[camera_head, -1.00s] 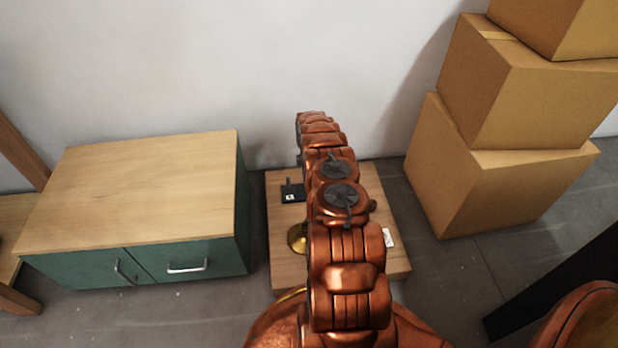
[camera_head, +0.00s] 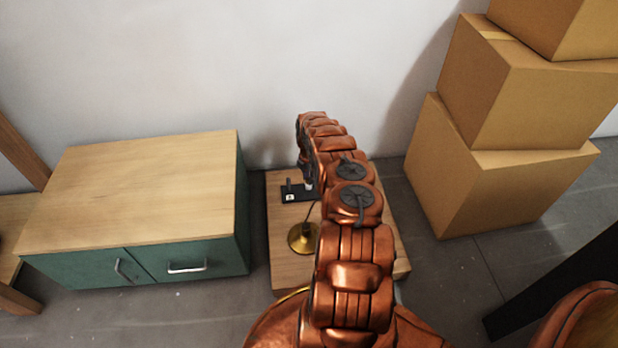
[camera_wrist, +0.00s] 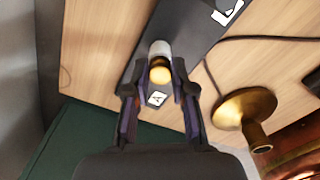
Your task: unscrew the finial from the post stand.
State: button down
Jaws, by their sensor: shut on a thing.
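A small round brass finial (camera_wrist: 159,75) sits between the fingertips of my gripper (camera_wrist: 158,82) in the wrist view. My gripper is shut on it. A pale cylindrical part (camera_wrist: 159,48) shows just beyond it, over the dark stand base (camera_wrist: 183,28). I cannot tell whether the finial's threads are still engaged. In the head view the dark stand base (camera_head: 295,194) shows at the left of my arm, with a short dark upright and a small white label. My arm hides part of the base there, and the finial cannot be made out.
A green cabinet (camera_head: 135,200) stands at left, cardboard boxes (camera_head: 490,185) at right.

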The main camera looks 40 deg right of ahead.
jog(key=shift+w+a+n, duration=0.1)
jog(key=shift+n, duration=1.1)
jog(key=shift+r+p, duration=0.45)
jog(key=shift+r, duration=0.6)
jog(key=shift+r, duration=0.1)
jog(key=shift+r+p, duration=0.4)
jog(key=shift+r, duration=0.2)
